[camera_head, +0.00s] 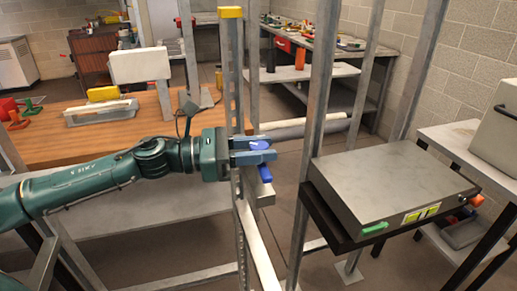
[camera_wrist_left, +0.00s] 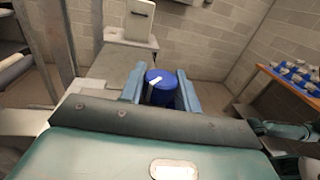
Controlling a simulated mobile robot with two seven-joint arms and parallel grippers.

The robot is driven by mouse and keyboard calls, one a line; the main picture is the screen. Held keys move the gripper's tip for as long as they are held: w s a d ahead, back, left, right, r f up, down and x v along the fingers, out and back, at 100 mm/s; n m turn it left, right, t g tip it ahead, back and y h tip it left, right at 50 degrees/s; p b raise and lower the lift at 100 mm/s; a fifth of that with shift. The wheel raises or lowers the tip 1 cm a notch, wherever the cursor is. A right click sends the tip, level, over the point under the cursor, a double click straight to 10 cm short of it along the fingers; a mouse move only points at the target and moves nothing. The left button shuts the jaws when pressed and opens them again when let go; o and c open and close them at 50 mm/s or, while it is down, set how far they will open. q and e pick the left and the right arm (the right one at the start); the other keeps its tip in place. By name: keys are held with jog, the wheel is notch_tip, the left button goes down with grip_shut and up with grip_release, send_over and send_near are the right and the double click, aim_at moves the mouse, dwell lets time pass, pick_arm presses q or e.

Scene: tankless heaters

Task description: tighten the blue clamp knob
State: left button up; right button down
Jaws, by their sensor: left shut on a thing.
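The blue clamp knob (camera_head: 260,144) sits at the grey metal upright in the middle of the head view. Its lower blue part (camera_head: 265,173) shows just below my fingers. My left gripper (camera_head: 254,154) reaches in from the left and is shut on the knob. In the left wrist view, the round top of the knob (camera_wrist_left: 160,86), with a white mark on it, lies between the two blue-grey fingers of the gripper (camera_wrist_left: 161,92). The finger sides hide part of the knob. My right gripper is not in view.
Grey metal posts (camera_head: 314,130) stand right of the knob. A wooden table (camera_head: 150,130) lies behind my left arm. A cluttered workbench (camera_head: 312,42) stands at the back.

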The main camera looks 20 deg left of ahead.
aim_at(259, 145)
pick_arm(q)
jog(key=o, duration=0.9)
jog(key=shift+o, duration=0.2)
notch_tip(259, 145, up, 10)
jog(key=shift+r+p, duration=0.1)
jog(key=shift+p, duration=0.6)
jog(key=shift+o, duration=0.2)
